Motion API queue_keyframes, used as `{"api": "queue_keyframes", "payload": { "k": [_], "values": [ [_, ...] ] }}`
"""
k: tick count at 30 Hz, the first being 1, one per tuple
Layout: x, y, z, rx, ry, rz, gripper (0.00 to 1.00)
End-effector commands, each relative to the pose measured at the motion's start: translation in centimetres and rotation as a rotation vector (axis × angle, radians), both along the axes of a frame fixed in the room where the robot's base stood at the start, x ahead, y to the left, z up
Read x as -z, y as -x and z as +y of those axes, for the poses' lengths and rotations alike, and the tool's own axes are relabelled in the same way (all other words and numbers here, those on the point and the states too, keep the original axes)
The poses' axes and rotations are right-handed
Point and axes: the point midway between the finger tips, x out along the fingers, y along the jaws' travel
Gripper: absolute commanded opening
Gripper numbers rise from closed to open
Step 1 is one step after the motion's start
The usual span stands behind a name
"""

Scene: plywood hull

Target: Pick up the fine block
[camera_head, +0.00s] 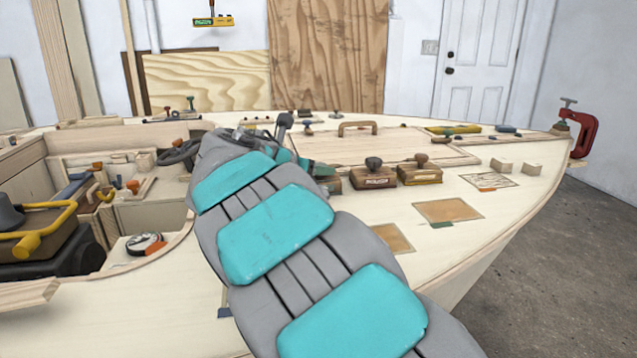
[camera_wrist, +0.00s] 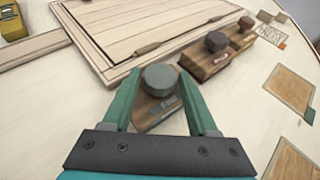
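A wooden block with a round grey knob (camera_wrist: 160,80) sits on the deck between my gripper's fingers (camera_wrist: 158,90) in the wrist view. The green fingers stand on either side of the knob, with a narrow gap showing, so the gripper looks open.
A framed hatch panel (camera_wrist: 135,30) lies just beyond the block. Flat tan sheets (camera_head: 448,210) and small wooden blocks (camera_head: 501,165) lie to the right. A red clamp (camera_head: 583,132) grips the hull's tip. Open compartments with tools are at the left.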

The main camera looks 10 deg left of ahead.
Motion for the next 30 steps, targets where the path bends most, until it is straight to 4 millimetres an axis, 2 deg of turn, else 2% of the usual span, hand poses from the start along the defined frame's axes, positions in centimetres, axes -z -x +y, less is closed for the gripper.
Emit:
{"api": "queue_keyframes", "payload": {
  "k": [2, 15, 30],
  "values": [
    [0.00, 0.01, 0.01, 0.000, 0.000, 0.000, 0.49],
    [-0.02, 0.01, 0.00, 0.000, 0.000, 0.000, 0.00],
    [-0.46, 0.00, 0.04, -0.001, -0.001, -0.001, 0.00]
  ]
}}
